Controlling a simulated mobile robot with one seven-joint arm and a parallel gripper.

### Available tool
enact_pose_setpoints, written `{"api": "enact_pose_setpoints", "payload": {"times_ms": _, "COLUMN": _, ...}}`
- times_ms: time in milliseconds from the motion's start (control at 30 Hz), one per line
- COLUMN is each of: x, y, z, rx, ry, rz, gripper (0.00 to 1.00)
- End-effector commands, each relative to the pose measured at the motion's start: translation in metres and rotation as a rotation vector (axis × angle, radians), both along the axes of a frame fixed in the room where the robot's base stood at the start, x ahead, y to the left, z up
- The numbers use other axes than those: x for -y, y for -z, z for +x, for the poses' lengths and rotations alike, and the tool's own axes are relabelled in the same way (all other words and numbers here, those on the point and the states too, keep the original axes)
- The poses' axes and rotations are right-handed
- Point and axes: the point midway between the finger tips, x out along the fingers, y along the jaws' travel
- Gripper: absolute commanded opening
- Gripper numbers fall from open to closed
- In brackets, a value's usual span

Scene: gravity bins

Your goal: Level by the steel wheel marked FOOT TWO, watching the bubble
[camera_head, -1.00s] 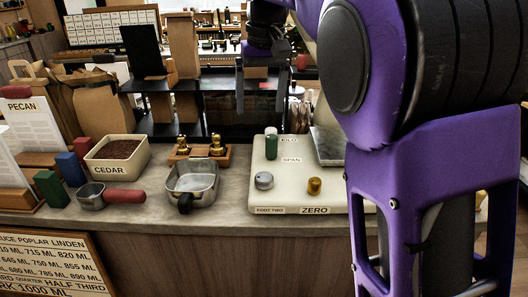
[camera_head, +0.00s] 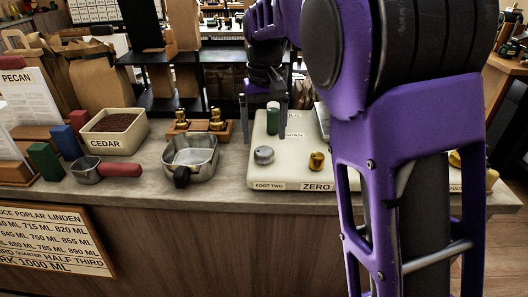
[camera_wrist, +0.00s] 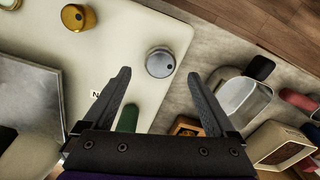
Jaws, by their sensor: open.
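The steel wheel (camera_head: 264,155) stands on the cream scale body (camera_head: 258,172), behind its FOOT TWO label (camera_head: 269,185). In the wrist view the steel wheel (camera_wrist: 160,62) is round and grey with a dark dot, roughly centred ahead of the fingers. My gripper (camera_head: 263,122) is open and empty above the far left part of the scale, behind the wheel. In the wrist view my gripper (camera_wrist: 160,75) has its fingertips spread either side of the wheel's line, apparently not touching it. I cannot make out a bubble in either view.
A brass knob (camera_head: 316,161) sits right of the wheel by the ZERO label. A metal scoop pan (camera_head: 190,157) and brass weights (camera_head: 217,119) lie left of the scale. My arm hides the scale's right part.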

Motion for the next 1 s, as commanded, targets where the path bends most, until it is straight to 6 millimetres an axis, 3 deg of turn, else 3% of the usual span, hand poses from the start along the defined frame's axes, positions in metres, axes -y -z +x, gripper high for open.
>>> {"api": "enact_pose_setpoints", "payload": {"times_ms": 100, "x": 0.0, "y": 0.024, "z": -0.001, "rx": -0.002, "ry": 0.0, "rz": 0.0, "gripper": 0.91}}
{"api": "enact_pose_setpoints", "payload": {"times_ms": 233, "x": -0.001, "y": 0.04, "z": 0.0, "rx": -0.002, "ry": 0.0, "rz": 0.001, "gripper": 0.91}}
{"api": "enact_pose_setpoints", "payload": {"times_ms": 667, "x": 0.0, "y": 0.049, "z": 0.0, "rx": 0.001, "ry": 0.0, "rz": 0.001, "gripper": 0.91}}
{"api": "enact_pose_setpoints", "payload": {"times_ms": 1000, "x": 0.0, "y": 0.049, "z": 0.0, "rx": 0.001, "ry": 0.0, "rz": 0.001, "gripper": 0.32}}
